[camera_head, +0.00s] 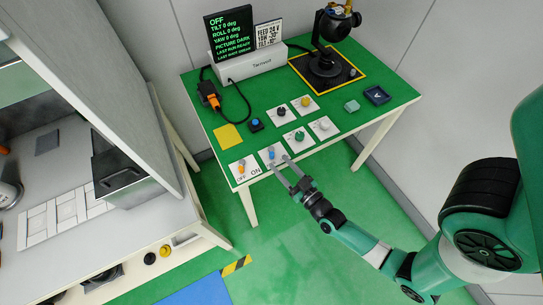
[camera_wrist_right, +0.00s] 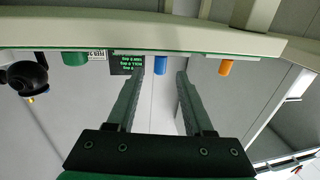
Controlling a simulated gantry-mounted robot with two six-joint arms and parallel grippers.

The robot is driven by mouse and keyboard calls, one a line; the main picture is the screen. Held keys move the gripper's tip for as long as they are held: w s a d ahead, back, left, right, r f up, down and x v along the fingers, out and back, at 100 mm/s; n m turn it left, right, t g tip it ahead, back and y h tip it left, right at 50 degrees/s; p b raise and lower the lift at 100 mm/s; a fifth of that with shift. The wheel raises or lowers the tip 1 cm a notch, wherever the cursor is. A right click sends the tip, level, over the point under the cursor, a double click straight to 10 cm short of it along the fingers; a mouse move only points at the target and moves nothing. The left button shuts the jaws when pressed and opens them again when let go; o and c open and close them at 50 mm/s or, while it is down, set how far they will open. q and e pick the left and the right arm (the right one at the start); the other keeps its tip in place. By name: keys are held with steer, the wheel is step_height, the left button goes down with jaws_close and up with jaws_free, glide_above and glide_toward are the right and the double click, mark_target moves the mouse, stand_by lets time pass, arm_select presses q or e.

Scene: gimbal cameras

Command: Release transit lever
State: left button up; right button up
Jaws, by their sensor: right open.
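My right gripper (camera_head: 282,164) is at the near edge of the green table, in front of a blue lever or knob (camera_head: 271,155) on a white plate. It is open. In the right wrist view, which is upside down, the blue piece (camera_wrist_right: 162,62) shows beyond and between the open fingertips (camera_wrist_right: 160,72), not gripped. An orange lever or knob (camera_head: 241,170) stands on the plate to its left, marked OFF and ON. It also shows in the wrist view (camera_wrist_right: 226,67). A black gimbal camera (camera_head: 325,62) stands at the back right. No lever carries a readable transit label.
More plates carry a green knob (camera_head: 299,136), a black knob (camera_head: 281,111), a yellow knob (camera_head: 306,101) and a pale knob (camera_head: 323,124). A display (camera_head: 230,30) reads OFF and PICTURE DARK. A grey cabinet (camera_head: 100,70) stands left. The floor before the table is clear.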

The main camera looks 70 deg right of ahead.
mark_target(273, 157)
steer(key=b+x, duration=0.1)
steer(key=x, duration=0.4)
steer(key=shift+w+d, duration=0.1)
steer(key=shift+w, duration=0.2)
jaws_close()
